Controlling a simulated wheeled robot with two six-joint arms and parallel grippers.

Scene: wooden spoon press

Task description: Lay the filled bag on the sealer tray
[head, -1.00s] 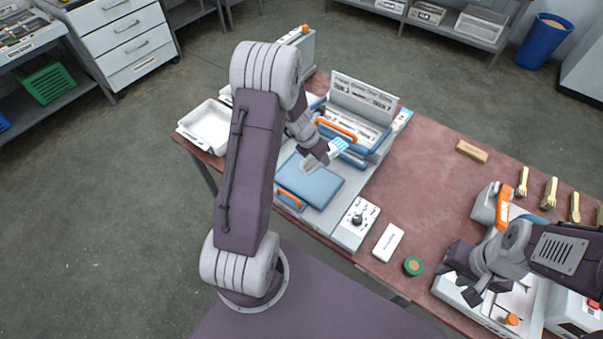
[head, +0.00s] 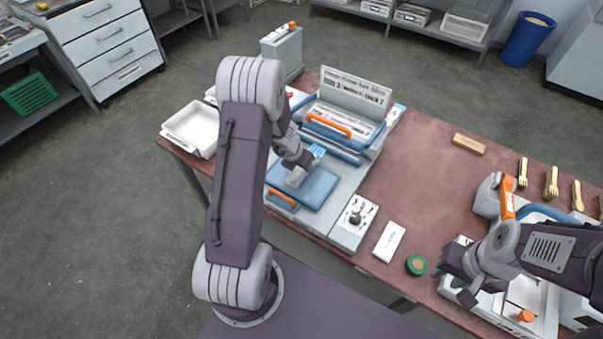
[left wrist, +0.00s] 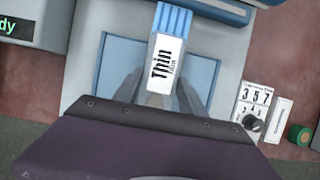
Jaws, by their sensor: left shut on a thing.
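The filled bag (left wrist: 166,58) has a white body printed "Thin" and a blue-striped end. My left gripper (left wrist: 160,92) is shut on its plain end. The striped end points toward the sealer's jaw. In the head view the bag (head: 317,151) is over the blue sealer tray (head: 322,190), partly hidden by my left arm. The tray also shows in the left wrist view (left wrist: 108,58) under the bag. I cannot tell whether the bag touches it. My right gripper (head: 458,284) is open and empty, over the white equipment at right.
The sealer's orange-handled bar (head: 328,126) and upright sign panel (head: 356,92) stand behind the tray. A control box (head: 353,222) is at its right. A white bin (head: 191,128) is at left. A green-rimmed round item (head: 416,265) lies near the front edge. The middle tabletop is clear.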

